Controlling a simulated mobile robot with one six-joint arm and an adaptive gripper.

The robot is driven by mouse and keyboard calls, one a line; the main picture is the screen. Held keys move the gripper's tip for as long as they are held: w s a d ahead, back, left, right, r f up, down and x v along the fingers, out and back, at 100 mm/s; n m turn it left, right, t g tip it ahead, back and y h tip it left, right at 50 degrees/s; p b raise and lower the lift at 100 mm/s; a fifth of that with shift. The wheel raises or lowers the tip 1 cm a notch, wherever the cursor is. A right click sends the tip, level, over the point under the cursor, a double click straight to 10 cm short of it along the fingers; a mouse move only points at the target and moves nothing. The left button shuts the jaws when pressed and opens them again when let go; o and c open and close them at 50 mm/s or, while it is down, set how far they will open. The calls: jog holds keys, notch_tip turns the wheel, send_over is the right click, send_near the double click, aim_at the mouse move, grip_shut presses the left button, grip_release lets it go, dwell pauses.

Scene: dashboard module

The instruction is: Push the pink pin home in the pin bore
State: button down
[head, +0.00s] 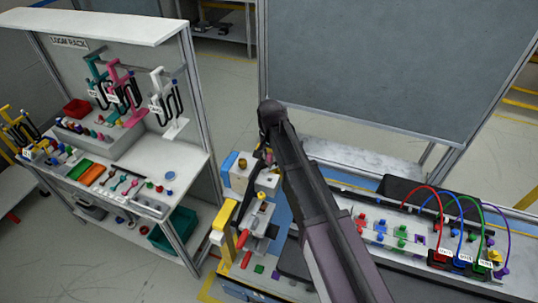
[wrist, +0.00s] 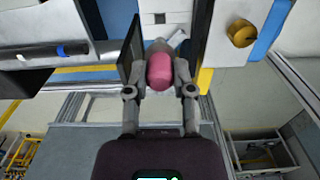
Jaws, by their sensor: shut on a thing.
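The pink pin (wrist: 160,70) shows in the wrist view as a rounded pink end between the fingers of my gripper (wrist: 161,58). My gripper is shut on it. Beyond the pin is a white block (wrist: 178,8) with a small dark square mark or opening (wrist: 159,18). I cannot tell whether this is the pin bore, or whether the pin's far end is inside a hole. In the head view my arm hides most of the gripper, and the pin cannot be made out there.
A yellow knob (wrist: 241,33) stands on the block to the right. A blue-and-black handle (wrist: 56,51) lies left. In the head view, a panel with coloured cables (head: 450,225) is right, a tool rack (head: 110,100) left, and a grey screen (head: 390,60) behind.

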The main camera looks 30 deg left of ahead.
jog(key=shift+r+n, duration=0.15)
jog(key=shift+n, duration=0.65)
dwell(0.5)
jog(key=shift+s, duration=0.2)
